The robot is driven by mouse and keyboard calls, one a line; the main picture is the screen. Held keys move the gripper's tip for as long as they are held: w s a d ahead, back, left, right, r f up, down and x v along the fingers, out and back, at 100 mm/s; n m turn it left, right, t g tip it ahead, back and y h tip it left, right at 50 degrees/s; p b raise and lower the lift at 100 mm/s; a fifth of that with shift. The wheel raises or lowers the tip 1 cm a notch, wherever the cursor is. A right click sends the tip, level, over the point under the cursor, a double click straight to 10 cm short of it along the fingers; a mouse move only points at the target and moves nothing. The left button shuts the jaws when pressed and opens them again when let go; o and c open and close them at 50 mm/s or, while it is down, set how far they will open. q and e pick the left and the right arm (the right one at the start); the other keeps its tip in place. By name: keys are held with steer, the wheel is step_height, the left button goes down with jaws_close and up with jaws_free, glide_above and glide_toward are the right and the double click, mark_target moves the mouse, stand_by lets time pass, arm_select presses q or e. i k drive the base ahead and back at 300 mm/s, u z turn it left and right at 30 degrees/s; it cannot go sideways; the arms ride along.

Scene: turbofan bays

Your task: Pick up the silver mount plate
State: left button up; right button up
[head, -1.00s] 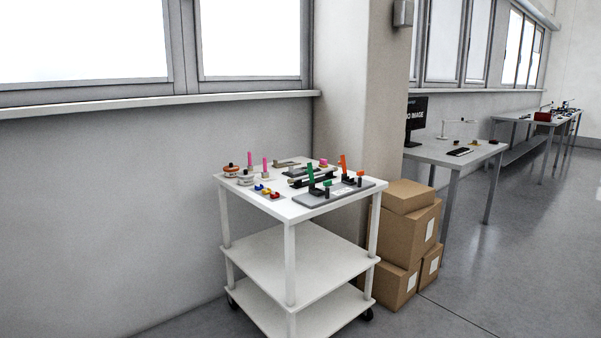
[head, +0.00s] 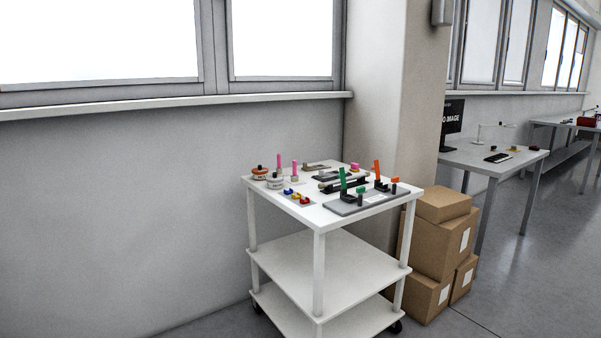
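A white cart (head: 281,203) stands by the wall, with small parts on its top. A flat grey-tan plate (head: 316,167) lies near the back edge of the top. A dark and silver elongated piece (head: 343,184) lies near the middle. A grey base board (head: 345,208) with green and orange upright levers sits at the front right. At this size I cannot tell for sure which piece is the silver mount plate. Neither of my grippers is in view.
White and orange round parts (head: 275,183), pink pegs and a small tray of coloured pieces (head: 296,197) share the cart top. Cardboard boxes (head: 437,240) are stacked right of the cart. A table (head: 470,158) stands farther right. Floor is open at right.

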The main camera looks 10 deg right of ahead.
mark_target(321, 174)
steer(key=u, duration=0.5)
steer(key=i, duration=1.2)
